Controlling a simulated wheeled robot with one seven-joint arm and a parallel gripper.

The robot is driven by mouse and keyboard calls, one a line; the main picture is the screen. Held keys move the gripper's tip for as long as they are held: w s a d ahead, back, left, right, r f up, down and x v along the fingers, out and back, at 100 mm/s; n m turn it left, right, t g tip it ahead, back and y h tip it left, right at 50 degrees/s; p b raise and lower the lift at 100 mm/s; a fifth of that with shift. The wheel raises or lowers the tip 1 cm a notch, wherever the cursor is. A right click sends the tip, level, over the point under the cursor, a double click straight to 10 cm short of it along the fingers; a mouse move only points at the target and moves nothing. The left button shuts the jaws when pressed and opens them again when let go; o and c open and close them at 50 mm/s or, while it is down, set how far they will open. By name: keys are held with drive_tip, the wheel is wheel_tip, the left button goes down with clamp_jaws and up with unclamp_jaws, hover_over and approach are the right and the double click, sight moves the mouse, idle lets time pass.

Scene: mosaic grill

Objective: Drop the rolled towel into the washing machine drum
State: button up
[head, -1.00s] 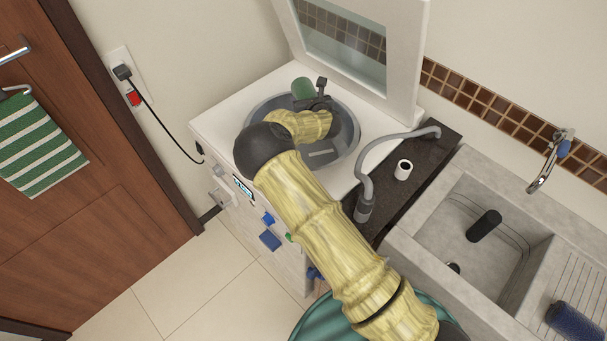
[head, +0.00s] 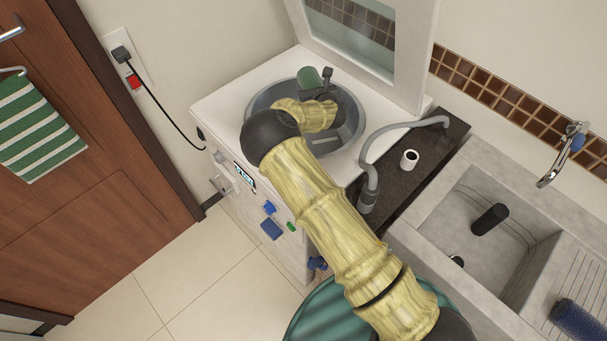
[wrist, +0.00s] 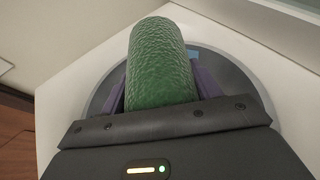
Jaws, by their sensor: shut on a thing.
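The rolled towel is a textured green cylinder (head: 308,79) held by my gripper (head: 316,84), over the far side of the washing machine's round drum opening (head: 350,140). The wrist view shows the green roll (wrist: 160,70) sticking out between my gripper's purple fingers (wrist: 160,95), which are shut on it. The grey drum rim (wrist: 235,75) lies behind and below it in that view. The white washing machine (head: 225,105) opens at the top and its lid (head: 412,60) stands up. My arm hides part of the opening. The towel's height above the drum is hard to tell.
The raised lid stands close behind the drum. A grey hose (head: 372,150) and a white roll (head: 409,159) are on the dark shelf to the right. A stone sink (head: 470,255) holds a dark cylinder (head: 490,219). A striped towel (head: 38,130) hangs on the door.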

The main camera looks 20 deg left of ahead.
drive_tip(key=shift+f+b, duration=0.45)
drive_tip(key=shift+f, duration=0.95)
drive_tip(key=o, duration=1.1)
drive_tip(key=b+v, duration=0.3)
drive_tip(key=v, duration=1.4)
drive_tip(key=shift+d+b, duration=0.15)
drive_tip(key=shift+b, duration=0.25)
